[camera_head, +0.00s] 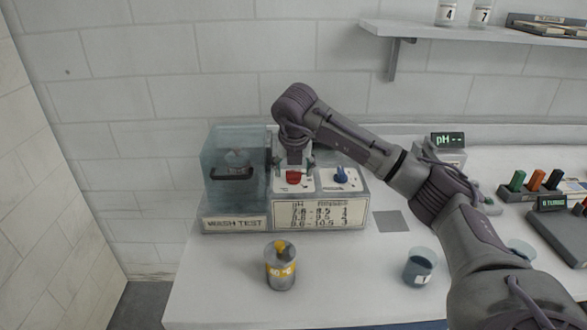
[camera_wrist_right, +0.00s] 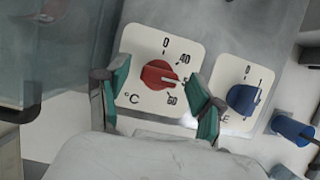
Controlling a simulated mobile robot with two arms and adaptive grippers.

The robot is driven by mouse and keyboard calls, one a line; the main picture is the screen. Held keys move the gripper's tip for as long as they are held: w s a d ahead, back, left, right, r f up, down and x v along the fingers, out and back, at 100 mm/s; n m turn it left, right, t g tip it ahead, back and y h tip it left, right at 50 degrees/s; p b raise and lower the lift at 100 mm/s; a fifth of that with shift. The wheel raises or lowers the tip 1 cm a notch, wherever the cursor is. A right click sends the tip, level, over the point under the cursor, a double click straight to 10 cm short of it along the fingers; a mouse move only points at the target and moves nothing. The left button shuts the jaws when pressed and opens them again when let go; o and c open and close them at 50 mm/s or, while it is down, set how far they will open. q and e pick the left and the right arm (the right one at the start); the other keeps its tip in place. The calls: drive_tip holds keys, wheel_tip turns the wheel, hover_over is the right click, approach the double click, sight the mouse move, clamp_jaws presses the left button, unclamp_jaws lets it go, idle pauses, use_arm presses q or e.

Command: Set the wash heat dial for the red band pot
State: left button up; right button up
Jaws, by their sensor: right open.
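The red heat dial (camera_head: 292,177) sits on the washer's front panel. In the right wrist view the red dial (camera_wrist_right: 158,75) is marked °C, with 0, 40 and 60 readable and another number partly hidden. Its white pointer aims right, between 40 and 60. My right gripper (camera_head: 294,166) is over it; in the wrist view its open fingers (camera_wrist_right: 159,92) stand on either side of the knob, with no clear contact. A pot (camera_head: 280,275) with a yellow-orange band stands on the counter in front; its label is too small to read surely. No red band shows. My left gripper is out of view.
A blue dial (camera_head: 340,174) is just right of the red one. A clear washer chamber (camera_head: 222,185) is on the left. The front counter between pot and cup is clear.

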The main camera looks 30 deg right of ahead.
drive_tip(key=shift+r, duration=0.1)
drive_tip(key=v, duration=1.2)
